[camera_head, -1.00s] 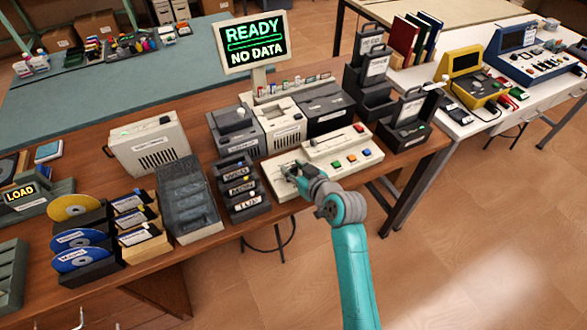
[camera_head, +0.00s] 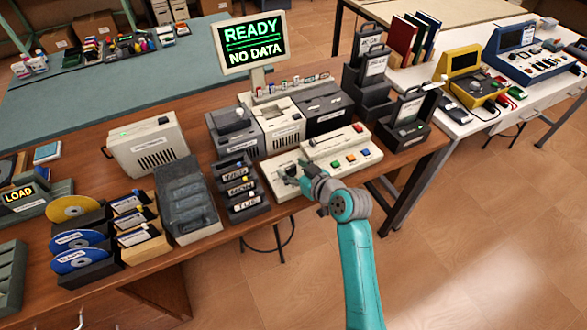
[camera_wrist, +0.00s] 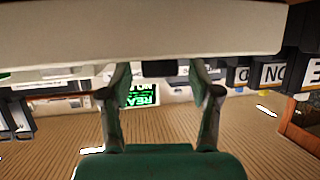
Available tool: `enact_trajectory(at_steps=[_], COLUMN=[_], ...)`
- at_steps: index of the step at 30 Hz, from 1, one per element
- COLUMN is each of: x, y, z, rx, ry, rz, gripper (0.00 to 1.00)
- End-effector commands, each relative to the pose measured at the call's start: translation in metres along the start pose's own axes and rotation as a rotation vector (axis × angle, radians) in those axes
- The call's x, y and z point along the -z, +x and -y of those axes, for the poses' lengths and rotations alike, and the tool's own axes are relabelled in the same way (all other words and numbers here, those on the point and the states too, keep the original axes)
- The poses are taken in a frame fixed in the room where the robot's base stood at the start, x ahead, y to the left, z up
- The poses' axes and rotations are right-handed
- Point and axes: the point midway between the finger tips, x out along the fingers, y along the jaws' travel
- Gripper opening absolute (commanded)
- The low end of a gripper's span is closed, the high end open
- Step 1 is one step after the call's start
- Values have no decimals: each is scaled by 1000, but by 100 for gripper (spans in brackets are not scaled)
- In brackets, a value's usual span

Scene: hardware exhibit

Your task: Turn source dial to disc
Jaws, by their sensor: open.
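The cream control panel (camera_head: 283,190) lies at the front edge of the wooden bench, and it spans the top of the upside-down wrist view (camera_wrist: 140,30). My gripper (camera_head: 291,171) is over its left part and covers the spot where a dial could be; I cannot make out the dial or its setting. In the wrist view my gripper (camera_wrist: 161,88) has its two fingers apart, with a small dark piece (camera_wrist: 161,68) between them at the panel's edge. I cannot tell whether they touch it. The monitor (camera_head: 251,42) reads READY, NO DATA.
A button box (camera_head: 336,146) with coloured buttons adjoins the panel on the right. A black cartridge rack (camera_head: 240,190) stands close on the left. Drive units (camera_head: 278,122) stand behind. Discs (camera_head: 76,208) sit in racks at far left. Open floor lies in front.

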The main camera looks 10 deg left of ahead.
Motion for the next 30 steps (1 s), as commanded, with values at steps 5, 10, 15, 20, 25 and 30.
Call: enact_trajectory(at_steps=[5,10,15,20,25,30], x=[-1,-1,-1,-1,-1,-1], y=[-18,-51,-84,-106,-117,-119], z=[-1,-1,-1,-1,0,0], rx=[-2,-2,-3,-2,-1,0], ry=[1,2,1,1,1,1], rz=[0,0,0,0,1,1], gripper=[62,62,62,62,62,62])
